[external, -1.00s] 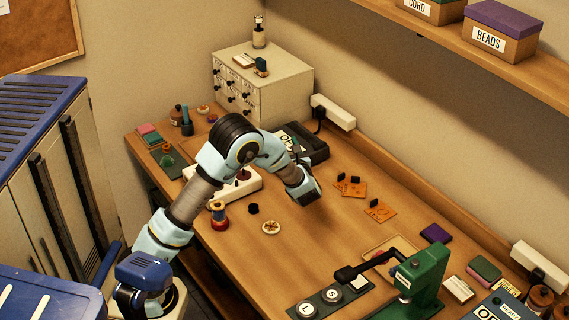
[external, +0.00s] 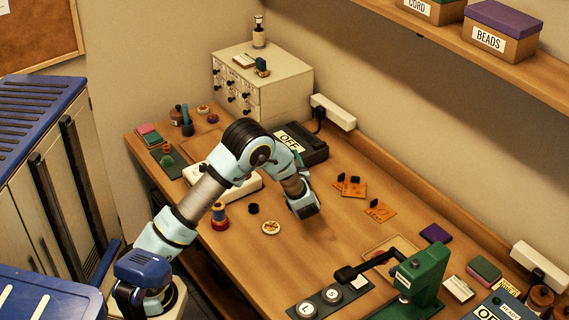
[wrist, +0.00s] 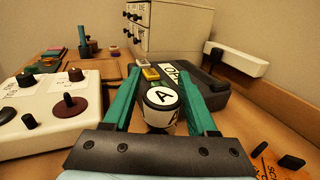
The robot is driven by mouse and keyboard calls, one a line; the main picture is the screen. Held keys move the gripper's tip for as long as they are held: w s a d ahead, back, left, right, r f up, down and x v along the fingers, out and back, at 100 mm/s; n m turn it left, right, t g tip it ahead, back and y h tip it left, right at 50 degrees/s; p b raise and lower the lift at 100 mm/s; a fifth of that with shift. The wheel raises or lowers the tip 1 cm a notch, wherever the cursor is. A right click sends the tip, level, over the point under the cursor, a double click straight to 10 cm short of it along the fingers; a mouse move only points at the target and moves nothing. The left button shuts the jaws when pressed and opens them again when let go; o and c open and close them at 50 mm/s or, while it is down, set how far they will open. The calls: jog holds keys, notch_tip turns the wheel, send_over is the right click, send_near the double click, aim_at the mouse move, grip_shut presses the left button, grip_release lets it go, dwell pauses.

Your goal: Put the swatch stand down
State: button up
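In the wrist view, a round dark and white piece marked "A" (wrist: 160,100), taken as the swatch stand, sits between the two teal fingers of my gripper (wrist: 160,78). In the external view, my gripper (external: 303,204) is over the middle of the table, right of the white knob box. The piece does not show there, as the arm covers it.
A dark box marked "OFF" (external: 308,146) is behind my gripper. The white knob box (wrist: 48,120) is at its left. Orange cards with black clips (external: 352,187) lie to the right. A green press (external: 425,275) stands nearer the front. Bare table (external: 325,235) lies between.

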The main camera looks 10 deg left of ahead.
jog(key=shift+o, duration=0.8)
jog(key=b+v, duration=0.3)
jog(key=v, duration=0.9)
jog(key=shift+r, duration=0.15)
